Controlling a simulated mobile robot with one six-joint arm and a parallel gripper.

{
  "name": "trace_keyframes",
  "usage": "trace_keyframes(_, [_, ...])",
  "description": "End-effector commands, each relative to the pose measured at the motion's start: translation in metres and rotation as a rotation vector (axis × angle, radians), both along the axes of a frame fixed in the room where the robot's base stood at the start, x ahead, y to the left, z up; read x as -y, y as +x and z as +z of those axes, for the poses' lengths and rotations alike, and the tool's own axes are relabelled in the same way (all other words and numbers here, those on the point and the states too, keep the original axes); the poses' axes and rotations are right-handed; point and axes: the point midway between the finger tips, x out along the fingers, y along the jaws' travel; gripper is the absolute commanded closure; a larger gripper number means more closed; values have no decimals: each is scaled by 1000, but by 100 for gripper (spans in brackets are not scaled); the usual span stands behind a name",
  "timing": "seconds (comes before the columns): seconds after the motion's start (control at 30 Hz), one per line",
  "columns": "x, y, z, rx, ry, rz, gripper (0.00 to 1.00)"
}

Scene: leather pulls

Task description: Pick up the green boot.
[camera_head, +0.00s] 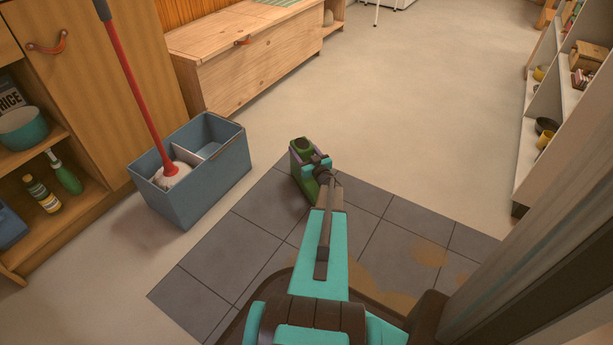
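The green boot (299,155) is near the middle of the view, at the far edge of the dark tiled patch. Its dark opening faces up, and it looks roughly upright. My gripper (316,167) is right at the boot, on its near right side, and overlaps it in the picture. My gripper and arm hide part of the boot. The fingers are small and dark against it, so I cannot tell whether they are closed on it or only beside it.
A blue-grey two-part bucket (213,176) with a red-handled mop (137,95) stands left of the boot. A wooden cabinet (95,65) and chest (235,80) line the left. A white shelf (540,105) stands right. The pale floor (420,90) beyond the tiles is clear.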

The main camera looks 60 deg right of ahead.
Motion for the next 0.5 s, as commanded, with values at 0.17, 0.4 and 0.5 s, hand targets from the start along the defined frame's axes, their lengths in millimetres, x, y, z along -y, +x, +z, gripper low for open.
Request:
trace_keyframes(0.17, [0, 0, 0, -1, 1, -1, 91])
trace_keyframes(0.4, [0, 0, 1, 2, -1, 0, 100])
trace_keyframes(0.5, [0, 0, 2, 2, -1, 0, 100])
